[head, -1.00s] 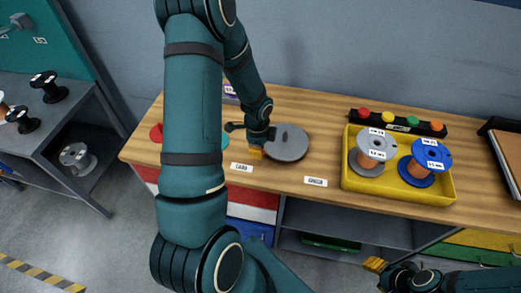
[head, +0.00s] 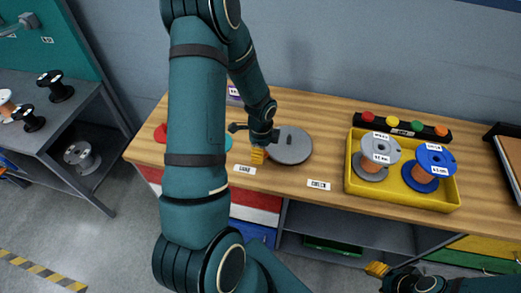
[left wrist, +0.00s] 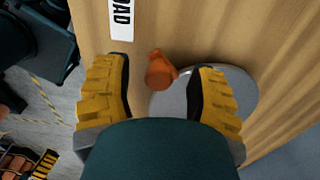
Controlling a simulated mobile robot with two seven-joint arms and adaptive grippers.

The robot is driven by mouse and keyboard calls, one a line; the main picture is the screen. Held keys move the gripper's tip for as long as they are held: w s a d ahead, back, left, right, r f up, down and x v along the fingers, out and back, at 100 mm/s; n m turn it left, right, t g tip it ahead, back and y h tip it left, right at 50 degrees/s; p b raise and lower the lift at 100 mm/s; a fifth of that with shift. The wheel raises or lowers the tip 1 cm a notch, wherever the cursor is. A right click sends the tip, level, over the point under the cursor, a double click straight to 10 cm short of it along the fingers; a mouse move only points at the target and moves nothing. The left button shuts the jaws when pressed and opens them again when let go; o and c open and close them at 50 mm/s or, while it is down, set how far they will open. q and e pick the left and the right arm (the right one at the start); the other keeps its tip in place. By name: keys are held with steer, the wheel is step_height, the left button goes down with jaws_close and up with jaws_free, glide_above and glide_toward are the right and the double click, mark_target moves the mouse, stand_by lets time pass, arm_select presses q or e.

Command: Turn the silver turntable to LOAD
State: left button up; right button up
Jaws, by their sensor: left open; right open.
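The silver turntable (head: 291,146) is a flat round disc on the wooden workbench, partly hidden by my left gripper in the head view. The disc (left wrist: 178,103) also shows in the left wrist view, with an orange knob (left wrist: 160,70) at its rim. My left gripper (head: 258,155) is open at the disc's left edge. In the left wrist view its yellow fingers stand apart on either side of the knob; I cannot tell whether they touch it. The LOAD label (head: 244,169) lies on the bench's front edge, just left of the gripper. My right gripper (head: 376,269) is open in front of the bench.
A second white label (head: 319,184) lies further right on the front edge. A yellow tray (head: 357,191) with two spools stands right of the turntable. Behind it is a black strip (head: 404,127) with coloured buttons. Red and teal discs are partly hidden behind my left arm.

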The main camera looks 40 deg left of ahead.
arm_select(q)
step_height(320, 180, up, 12)
stand_by(0.5)
steer(key=shift+f, duration=0.1)
